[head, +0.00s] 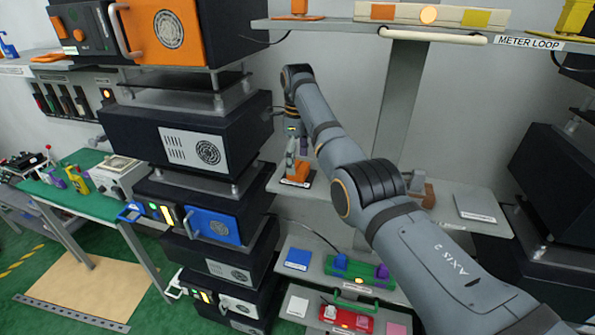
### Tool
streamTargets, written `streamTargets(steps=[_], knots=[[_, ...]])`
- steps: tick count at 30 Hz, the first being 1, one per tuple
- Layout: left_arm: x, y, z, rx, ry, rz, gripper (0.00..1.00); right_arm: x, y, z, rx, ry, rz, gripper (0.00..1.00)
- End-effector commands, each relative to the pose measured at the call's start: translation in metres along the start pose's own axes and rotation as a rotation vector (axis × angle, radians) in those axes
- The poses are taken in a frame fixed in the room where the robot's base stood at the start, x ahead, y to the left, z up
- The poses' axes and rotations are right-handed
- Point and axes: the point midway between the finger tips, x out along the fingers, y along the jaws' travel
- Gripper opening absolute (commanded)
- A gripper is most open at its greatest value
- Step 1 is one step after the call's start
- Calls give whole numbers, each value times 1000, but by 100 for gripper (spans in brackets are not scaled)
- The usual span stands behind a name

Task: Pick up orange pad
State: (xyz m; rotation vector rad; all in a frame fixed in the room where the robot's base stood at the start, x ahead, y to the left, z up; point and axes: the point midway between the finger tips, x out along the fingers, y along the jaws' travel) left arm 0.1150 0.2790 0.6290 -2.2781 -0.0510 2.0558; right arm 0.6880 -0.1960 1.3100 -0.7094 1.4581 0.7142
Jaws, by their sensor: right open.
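An orange pad (297,181) with a pale label on its front edge lies on the left end of the middle shelf, beside the dark equipment stack. My right arm reaches in from the lower right and bends down at its wrist. My right gripper (297,152) points down just above the pad, open and small in the view. An orange upright shape shows between the gripper and the pad; I cannot tell whether the fingers touch it. My left gripper is out of view.
The equipment stack (200,150) stands close on the left. A blue pad (298,257) and a green lever fixture (358,275) are on the shelf below. A grey pad (475,205) lies to the right.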

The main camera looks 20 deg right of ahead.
Motion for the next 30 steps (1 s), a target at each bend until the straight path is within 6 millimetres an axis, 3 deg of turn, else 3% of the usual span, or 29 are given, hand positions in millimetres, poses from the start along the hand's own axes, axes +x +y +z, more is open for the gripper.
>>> streamTargets(steps=[2,5,13,18,24,30], knots=[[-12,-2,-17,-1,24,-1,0,6,0,-1,0,1,2,83],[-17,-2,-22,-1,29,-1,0,19,0,-1,0,0,0,83],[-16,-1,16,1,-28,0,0,26,0,0,0,-1,-1,83],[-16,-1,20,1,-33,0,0,26,0,0,0,-1,-1,60],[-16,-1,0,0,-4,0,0,26,0,0,0,-1,-1,34],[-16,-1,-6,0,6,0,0,26,0,0,0,-1,-1,34]])
